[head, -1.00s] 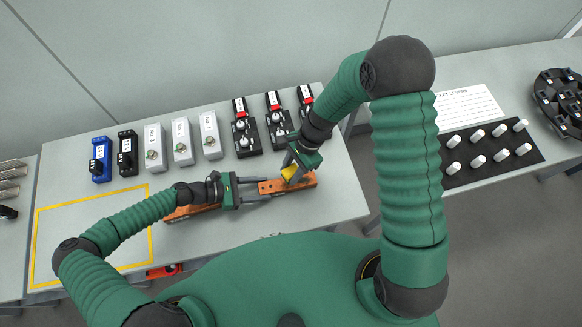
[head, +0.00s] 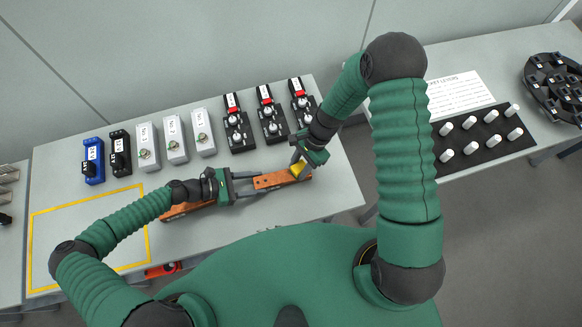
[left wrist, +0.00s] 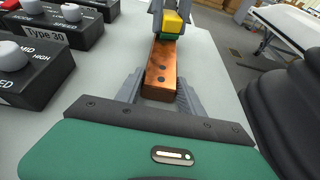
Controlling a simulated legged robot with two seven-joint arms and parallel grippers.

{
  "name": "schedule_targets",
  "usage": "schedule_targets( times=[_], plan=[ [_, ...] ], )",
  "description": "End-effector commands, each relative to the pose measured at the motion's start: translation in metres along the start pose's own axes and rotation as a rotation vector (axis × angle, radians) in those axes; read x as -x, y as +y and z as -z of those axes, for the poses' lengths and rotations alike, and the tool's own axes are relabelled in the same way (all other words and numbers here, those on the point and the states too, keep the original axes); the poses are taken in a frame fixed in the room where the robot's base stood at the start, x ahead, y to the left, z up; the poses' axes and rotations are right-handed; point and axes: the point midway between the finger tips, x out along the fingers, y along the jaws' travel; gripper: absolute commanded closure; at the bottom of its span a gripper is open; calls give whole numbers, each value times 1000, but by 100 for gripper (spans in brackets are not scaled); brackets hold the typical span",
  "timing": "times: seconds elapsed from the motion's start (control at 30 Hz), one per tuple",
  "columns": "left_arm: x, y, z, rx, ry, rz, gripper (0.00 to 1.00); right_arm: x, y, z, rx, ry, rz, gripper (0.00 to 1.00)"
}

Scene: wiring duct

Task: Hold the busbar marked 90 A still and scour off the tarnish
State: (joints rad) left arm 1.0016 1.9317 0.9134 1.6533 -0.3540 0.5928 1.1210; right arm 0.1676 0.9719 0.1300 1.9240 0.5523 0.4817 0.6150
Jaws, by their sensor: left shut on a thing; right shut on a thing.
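A copper busbar (head: 270,181) with dark holes lies on the table in front of me; its marking is not readable. My left gripper (head: 250,190) is shut on its left end. In the left wrist view the fingers (left wrist: 158,95) flank the near end of the busbar (left wrist: 160,78), and its surface looks blotchy brown. My right gripper (head: 302,164) is shut on a yellow scouring pad (head: 298,169). In the left wrist view the pad (left wrist: 173,22) shows a green underside at the bar's far part, seemingly touching it. The bar there is hidden.
A second copper bar (head: 188,210) lies under my left arm. Several switch boxes (head: 148,147) and black units (head: 238,131) line the table's back. A yellow outline (head: 90,200) encloses free table at left. A pegged black mat (head: 482,140) is on the right table.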

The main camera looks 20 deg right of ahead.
Motion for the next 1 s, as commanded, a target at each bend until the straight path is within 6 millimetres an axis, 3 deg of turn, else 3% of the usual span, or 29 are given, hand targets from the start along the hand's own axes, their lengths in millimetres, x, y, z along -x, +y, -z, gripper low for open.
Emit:
schedule_targets(
  times=[0.3, 1.0],
  plan=[
    [0, 0, 0, 1, 0, -1, 100, 10, 10, 26, -3, 2, 0, 100],
    [0, 0, 0, 1, 0, 0, 100, -9, -12, -33, 2, 1, 0, 100]
  ],
)
